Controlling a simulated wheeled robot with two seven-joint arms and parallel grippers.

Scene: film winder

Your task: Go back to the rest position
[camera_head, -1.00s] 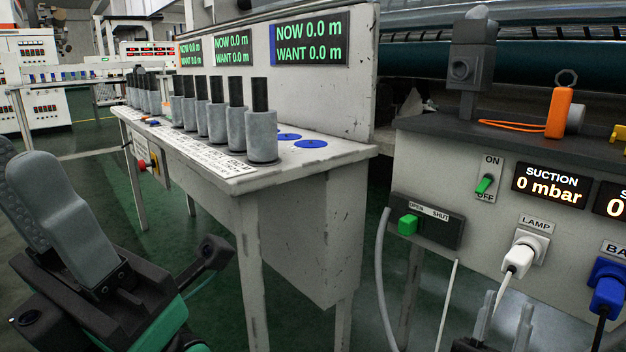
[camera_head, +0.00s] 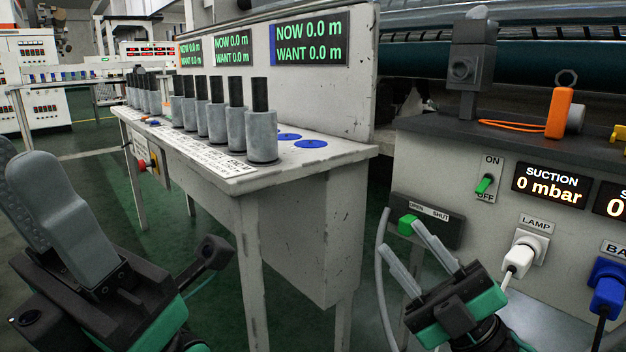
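My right gripper (camera_head: 412,248) is at the lower right, in front of the control cabinet. Its two grey fingers stand apart with nothing between them. Its fingertips show just below and over the edge of the OPEN/SHUT switch; I cannot tell if they touch it. My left gripper (camera_head: 62,210) is at the lower left, seen large and close. Its grey fingers overlap in this view, so its opening is hidden; no held object shows.
The control cabinet (camera_head: 440,165) carries a green OPEN/SHUT slider (camera_head: 407,224), an ON/OFF switch (camera_head: 485,184), a white lamp plug (camera_head: 520,254) and a blue plug (camera_head: 608,290) with cables. A white table (camera_head: 300,170) holds several grey cylinders. Green floor lies between my grippers.

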